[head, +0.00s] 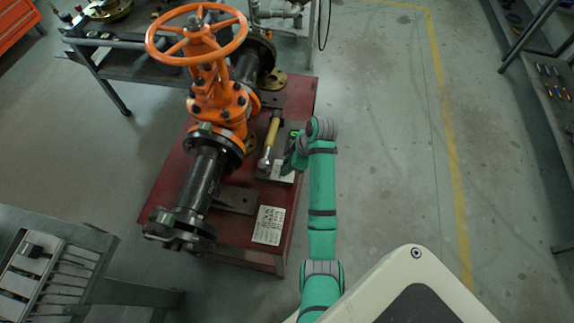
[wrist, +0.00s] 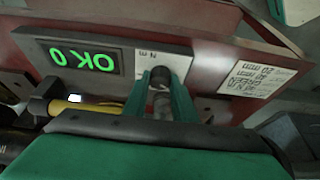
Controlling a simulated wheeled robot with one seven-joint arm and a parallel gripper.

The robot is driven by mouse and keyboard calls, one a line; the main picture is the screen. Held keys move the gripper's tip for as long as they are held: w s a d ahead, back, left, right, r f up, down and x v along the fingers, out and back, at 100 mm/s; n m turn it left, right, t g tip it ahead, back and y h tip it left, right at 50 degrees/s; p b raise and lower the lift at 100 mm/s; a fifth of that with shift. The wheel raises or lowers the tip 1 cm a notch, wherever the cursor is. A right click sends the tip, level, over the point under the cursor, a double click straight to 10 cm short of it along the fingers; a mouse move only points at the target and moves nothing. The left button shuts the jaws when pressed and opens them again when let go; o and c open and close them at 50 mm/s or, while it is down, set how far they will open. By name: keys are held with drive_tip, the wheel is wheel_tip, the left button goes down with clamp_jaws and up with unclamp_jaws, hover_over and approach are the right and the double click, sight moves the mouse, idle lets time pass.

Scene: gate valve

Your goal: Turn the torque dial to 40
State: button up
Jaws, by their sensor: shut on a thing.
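The torque dial (wrist: 159,76) is a small dark round knob on a pale panel marked "N m" in the wrist view. My gripper (wrist: 160,92) is shut on it, one green finger on each side. A black display (wrist: 83,60) beside the dial shows green characters, upside down here, that look like "OK" and "0". The dial's pointer and scale are hidden or too small to read. In the head view my gripper (head: 291,164) is low over the small tester on the red base, and its fingers hide the dial.
The orange-wheeled gate valve (head: 205,85) stands on the red base (head: 240,240), left of my arm. A yellow-handled tool (head: 271,137) lies close to my gripper. A white printed label (head: 269,225) is on the base.

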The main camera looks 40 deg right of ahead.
drive_tip(key=m, duration=0.1)
drive_tip(key=m+h, duration=0.1)
drive_tip(key=m, duration=0.1)
drive_tip(key=shift+a+m+t, duration=0.2)
drive_tip(key=shift+m+t, duration=0.1)
drive_tip(key=shift+t, duration=0.1)
drive_tip(key=m+h, duration=0.2)
drive_tip(key=m, duration=0.3)
drive_tip(key=shift+s, duration=0.1)
idle(0.4)
drive_tip(key=o, duration=1)
drive_tip(key=shift+o, duration=0.2)
drive_tip(key=shift+r, duration=0.1)
